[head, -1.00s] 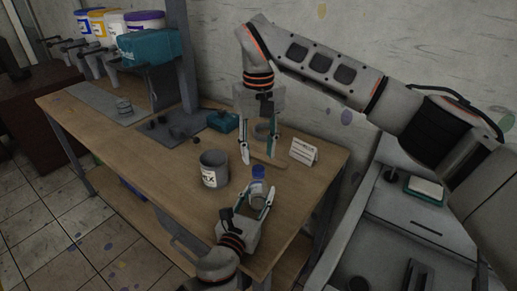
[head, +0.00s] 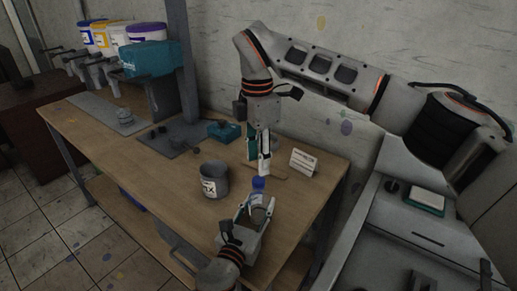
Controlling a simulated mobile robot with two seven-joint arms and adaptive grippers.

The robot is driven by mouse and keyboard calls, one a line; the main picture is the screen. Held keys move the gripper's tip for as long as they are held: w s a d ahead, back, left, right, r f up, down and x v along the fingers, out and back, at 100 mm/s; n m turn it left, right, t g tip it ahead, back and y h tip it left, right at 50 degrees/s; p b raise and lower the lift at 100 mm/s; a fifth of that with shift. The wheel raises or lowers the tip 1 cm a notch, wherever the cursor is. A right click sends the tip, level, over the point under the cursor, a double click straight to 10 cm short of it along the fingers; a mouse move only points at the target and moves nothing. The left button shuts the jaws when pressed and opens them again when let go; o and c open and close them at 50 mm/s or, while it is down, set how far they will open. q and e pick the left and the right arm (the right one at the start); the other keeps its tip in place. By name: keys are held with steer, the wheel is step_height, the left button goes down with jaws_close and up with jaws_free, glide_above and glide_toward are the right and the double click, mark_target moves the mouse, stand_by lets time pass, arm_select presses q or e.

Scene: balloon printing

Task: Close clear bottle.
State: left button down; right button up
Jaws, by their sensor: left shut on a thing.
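The clear bottle (head: 258,201) stands near the right front part of the wooden table, with a blue cap (head: 258,182) at its top. I cannot tell whether the cap is seated tightly. My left gripper (head: 257,207) comes from below and is shut on the bottle's body, one finger on each side, hiding its lower part. My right gripper (head: 259,160) points down, just above and behind the blue cap, and looks open and empty. Its fingers are seen partly one behind the other. It does not appear to touch the cap.
A grey can (head: 214,180) with a label stands left of the bottle. A white sign (head: 303,162) stands to the right. The table's front left is clear.

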steer(key=n, duration=0.5)
steer(key=shift+r+n, duration=0.2)
steer(key=shift+n, duration=0.2)
steer(key=n, duration=0.8)
steer(key=shift+r+n, duration=0.25)
steer(key=shift+n, duration=0.05)
steer(key=n, duration=0.5)
steer(key=shift+r, duration=0.1)
steer(key=n, duration=0.5)
steer(key=shift+r+n, duration=0.2)
steer(key=shift+n, duration=0.1)
steer(key=n, duration=0.3)
steer(key=shift+r+n, duration=0.1)
steer(key=shift+n, duration=0.2)
steer(key=n, duration=0.5)
steer(key=shift+w+r, duration=0.1)
steer(key=shift+r, duration=0.05)
steer(key=n, duration=0.3)
steer(key=shift+r+n, duration=0.1)
steer(key=shift+n, duration=0.3)
